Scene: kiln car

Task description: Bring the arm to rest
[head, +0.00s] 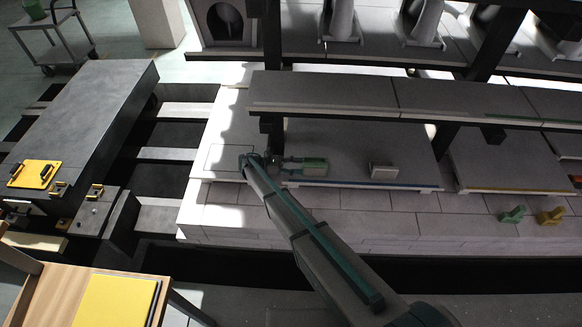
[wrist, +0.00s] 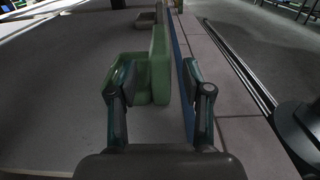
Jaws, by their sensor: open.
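My gripper (head: 296,166) is at the end of my arm, low over the grey lower shelf slab (head: 350,145) of the kiln car. In the wrist view my gripper (wrist: 162,84) has its two fingers spread. A gap shows between the right finger and the block's upright wall.
A dark upper shelf beam (head: 325,93) runs above and behind my gripper, with a dark post (head: 271,135) close by.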

